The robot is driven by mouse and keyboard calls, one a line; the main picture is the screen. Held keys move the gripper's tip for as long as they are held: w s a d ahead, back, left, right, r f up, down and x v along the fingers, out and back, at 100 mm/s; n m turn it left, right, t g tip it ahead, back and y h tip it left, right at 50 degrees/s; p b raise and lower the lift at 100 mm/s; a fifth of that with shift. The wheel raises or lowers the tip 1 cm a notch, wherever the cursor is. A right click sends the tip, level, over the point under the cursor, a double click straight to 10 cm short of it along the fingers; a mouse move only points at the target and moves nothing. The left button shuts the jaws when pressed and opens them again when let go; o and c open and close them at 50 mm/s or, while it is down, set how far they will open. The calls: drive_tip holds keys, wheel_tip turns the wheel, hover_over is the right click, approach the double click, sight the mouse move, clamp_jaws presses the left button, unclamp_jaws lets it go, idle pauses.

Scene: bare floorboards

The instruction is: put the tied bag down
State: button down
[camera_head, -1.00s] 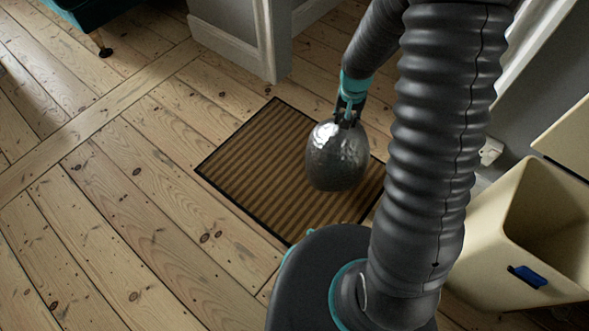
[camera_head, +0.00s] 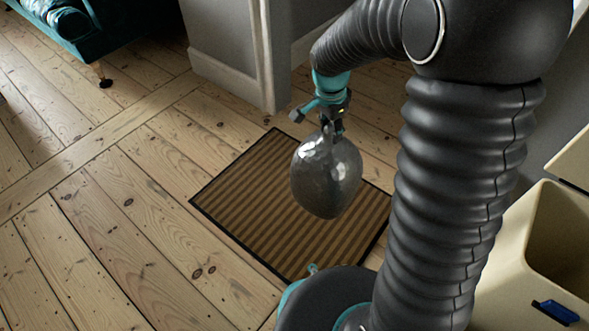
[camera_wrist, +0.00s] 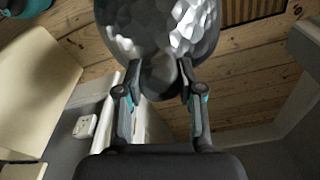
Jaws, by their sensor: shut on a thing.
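The tied bag (camera_head: 327,180) is a dark grey, shiny, rounded bag. It hangs from my gripper (camera_head: 332,128) by its gathered neck, in front of the brown striped mat in the head view. My gripper is shut on the neck, with the bag's body below it. In the wrist view the bag (camera_wrist: 165,28) fills the top middle, and its neck sits between the two fingers of my gripper (camera_wrist: 160,85). I cannot tell exactly how far the bag's bottom is above the mat.
The striped mat (camera_head: 240,225) with a dark border lies on the floorboards (camera_head: 120,250). A cream bin (camera_head: 510,285) stands open at the right. A white-grey wall end (camera_head: 235,60) is behind the mat. A teal sofa (camera_head: 75,25) is at the top left. The left floor is clear.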

drive_tip(key=w+a+f+b, duration=0.1)
drive_tip(key=w+a+f, duration=0.3)
drive_tip(key=a+f, duration=0.5)
drive_tip(key=shift+w+a+f+b, duration=0.2)
drive_tip(key=shift+f+b, duration=0.2)
drive_tip(key=shift+f, duration=0.25)
drive_tip(key=c, duration=0.7)
unclamp_jaws()
drive_tip(key=shift+d+f, duration=0.1)
